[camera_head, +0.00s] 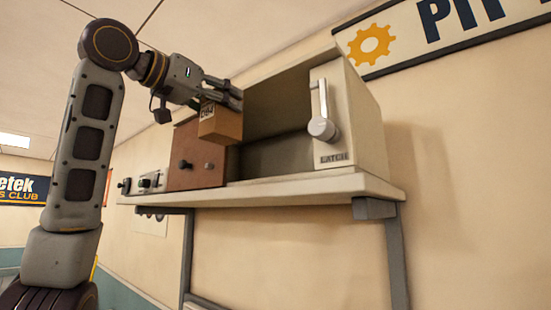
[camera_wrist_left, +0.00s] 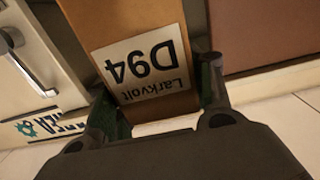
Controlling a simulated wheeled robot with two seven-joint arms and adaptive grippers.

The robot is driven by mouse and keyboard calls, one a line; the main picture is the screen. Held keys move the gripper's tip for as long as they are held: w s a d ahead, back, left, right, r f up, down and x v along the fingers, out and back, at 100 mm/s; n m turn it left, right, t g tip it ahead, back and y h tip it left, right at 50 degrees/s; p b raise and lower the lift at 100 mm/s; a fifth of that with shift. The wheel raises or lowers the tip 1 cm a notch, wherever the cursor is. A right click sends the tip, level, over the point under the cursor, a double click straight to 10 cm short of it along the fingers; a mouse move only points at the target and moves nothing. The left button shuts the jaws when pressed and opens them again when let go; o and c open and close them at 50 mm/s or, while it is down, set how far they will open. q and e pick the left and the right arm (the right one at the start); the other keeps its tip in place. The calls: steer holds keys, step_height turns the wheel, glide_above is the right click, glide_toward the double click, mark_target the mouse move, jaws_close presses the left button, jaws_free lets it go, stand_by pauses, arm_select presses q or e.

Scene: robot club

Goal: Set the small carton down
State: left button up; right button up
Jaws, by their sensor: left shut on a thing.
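The small carton (camera_head: 222,127) is a brown box with a white label, held up in front of the shelf unit in the head view. In the left wrist view the carton (camera_wrist_left: 118,22) fills the upper middle, and its label reads "Larkvolt D94". My left gripper (camera_head: 220,98) is shut on the carton, with a finger on each side of it in the wrist view (camera_wrist_left: 160,105). The carton is near the open front of a cream cabinet (camera_head: 350,120); I cannot tell whether it touches anything below. My right gripper is not in view.
The cream cabinet has an open dark bay and a panel with a lever handle (camera_head: 320,125) marked "LATCH". A brown box with knobs (camera_head: 190,160) stands to its left. Both are on a bracketed wall shelf (camera_head: 290,190). A sign (camera_head: 440,30) hangs above right.

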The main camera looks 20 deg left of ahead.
arm_select(q)
steer(key=f+p+x, duration=0.1)
steer(key=p+x, duration=0.1)
steer(key=x, duration=0.6)
steer(key=f+p+x, duration=0.2)
steer(key=p+x, duration=0.1)
steer(key=x, duration=0.6)
steer(key=shift+w+f, duration=0.25)
steer(key=shift+d, duration=0.1)
steer(key=f+p, duration=0.1)
steer(key=f, duration=0.2)
steer(key=shift+w+f, duration=0.2)
steer(key=shift+f, duration=0.25)
stand_by(0.4)
